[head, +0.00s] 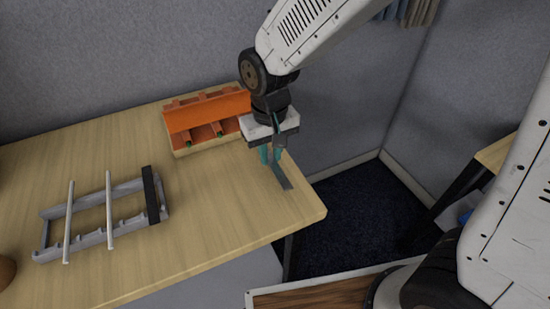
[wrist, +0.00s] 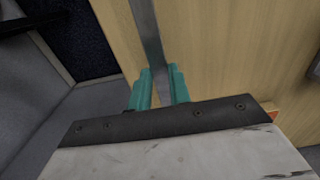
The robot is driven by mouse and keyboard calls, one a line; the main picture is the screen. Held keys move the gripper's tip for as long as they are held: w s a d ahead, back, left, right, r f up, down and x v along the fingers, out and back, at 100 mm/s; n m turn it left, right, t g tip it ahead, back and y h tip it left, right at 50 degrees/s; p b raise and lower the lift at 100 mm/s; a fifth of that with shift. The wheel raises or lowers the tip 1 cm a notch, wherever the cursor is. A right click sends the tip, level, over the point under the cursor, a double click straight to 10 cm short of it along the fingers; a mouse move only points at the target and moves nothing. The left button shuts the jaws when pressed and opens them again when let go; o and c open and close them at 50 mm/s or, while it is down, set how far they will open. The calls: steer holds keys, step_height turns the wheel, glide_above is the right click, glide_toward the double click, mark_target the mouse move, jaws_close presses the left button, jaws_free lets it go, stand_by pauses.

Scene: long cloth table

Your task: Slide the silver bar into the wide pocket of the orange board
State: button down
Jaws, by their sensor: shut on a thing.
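My gripper (head: 270,156) has teal fingers and is shut on the silver bar (head: 281,177) near the right end of the table. The bar slants downward from the fingers, and its lower end shows over the wood near the table's edge. In the wrist view, the silver bar (wrist: 148,35) runs up from between the fingertips (wrist: 160,82). The orange board (head: 208,112) stands at the back of the table, left of my gripper and apart from the bar. Its front has openings between dividers, partly shaded; I cannot tell the pocket widths.
A grey rack (head: 100,238) lies at the left of the table with two pale rods (head: 109,215) and a black bar (head: 151,196) across it. The table (head: 215,200) is clear between the rack and my gripper. A brown round thing (head: 6,271) shows at the left edge.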

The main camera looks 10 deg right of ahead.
steer(key=shift+w+a, duration=0.25)
steer(key=shift+w, duration=0.55)
steer(key=shift+w, duration=0.2)
stand_by(0.9)
steer(key=shift+w+a, duration=0.15)
steer(key=shift+w, duration=0.15)
steer(key=shift+w+a, duration=0.45)
steer(key=shift+w, duration=1.15)
steer(key=shift+w+a, duration=0.45)
steer(key=shift+w, duration=1.2)
steer(key=shift+w+a, duration=0.45)
steer(key=shift+w, duration=1.15)
steer(key=shift+s, duration=0.15)
steer(key=shift+s+d, duration=0.45)
steer(key=shift+s, duration=1.15)
steer(key=shift+s+d, duration=0.5)
steer(key=shift+s, duration=1.15)
steer(key=shift+s+d, duration=0.45)
steer(key=shift+s, duration=1.15)
